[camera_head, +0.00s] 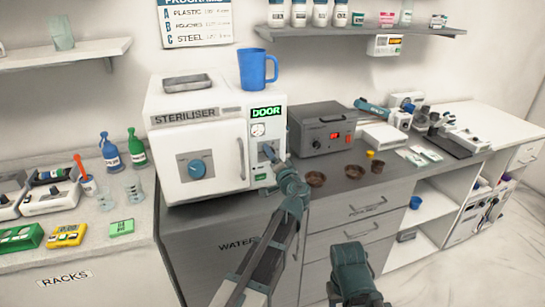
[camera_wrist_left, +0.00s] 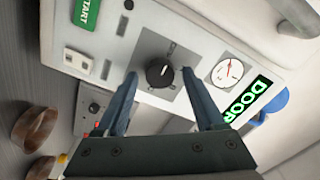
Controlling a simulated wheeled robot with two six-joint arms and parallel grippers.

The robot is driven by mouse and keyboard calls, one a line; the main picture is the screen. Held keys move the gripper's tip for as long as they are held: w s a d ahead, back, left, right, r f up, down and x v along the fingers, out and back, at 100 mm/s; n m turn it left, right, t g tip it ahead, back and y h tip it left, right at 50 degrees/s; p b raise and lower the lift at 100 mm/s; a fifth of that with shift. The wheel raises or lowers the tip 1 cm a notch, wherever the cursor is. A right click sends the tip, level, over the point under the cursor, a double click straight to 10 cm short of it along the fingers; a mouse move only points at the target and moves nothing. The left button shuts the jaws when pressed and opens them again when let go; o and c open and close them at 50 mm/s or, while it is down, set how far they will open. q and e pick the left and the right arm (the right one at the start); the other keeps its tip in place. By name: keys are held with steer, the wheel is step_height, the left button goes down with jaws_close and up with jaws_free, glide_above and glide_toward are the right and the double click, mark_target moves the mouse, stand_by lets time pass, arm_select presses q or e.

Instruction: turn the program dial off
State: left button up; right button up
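The white steriliser (camera_head: 170,135) stands on the counter. A black dial (camera_wrist_left: 159,72) with a pale pointer mark sits on a grey plate on its right-hand panel; my gripper mostly hides it in the head view. I cannot tell from any label which is the program dial. My left gripper (camera_head: 270,154) is at the right-hand panel. In the left wrist view its fingers (camera_wrist_left: 166,82) are apart, with the black dial beyond and between their tips. My right gripper (camera_head: 352,268) is low in front of the drawers, its fingertips unclear.
A pressure gauge (camera_wrist_left: 227,71), green DOOR sign (camera_wrist_left: 247,100) and green START label (camera_wrist_left: 84,12) surround the black dial. The door handle (camera_head: 241,158) is left of my left gripper. Brown bowls (camera_head: 316,179) and a grey device (camera_head: 322,128) are at right.

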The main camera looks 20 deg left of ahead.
arm_select(q)
steer(key=v, duration=1.4)
steer(key=s+a+f+n+g+h, duration=0.2)
steer(key=s+a+f+n+g, duration=0.15)
steer(key=s+f+g, duration=0.4)
steer(key=s+a+f+n+g+h, duration=0.2)
steer(key=s+a+f+g, duration=0.2)
steer(key=f, duration=0.6)
steer(key=s+d+f+m+g+h+p, duration=0.2)
steer(key=s+d+m+g+h, duration=0.1)
steer(key=s+d, duration=0.9)
steer(key=d+m+h, duration=0.1)
steer(key=d, duration=0.3)
steer(key=shift+s+d+g+h, duration=0.2)
steer(key=shift+s+g+h, duration=0.1)
steer(key=shift+g+h, duration=0.1)
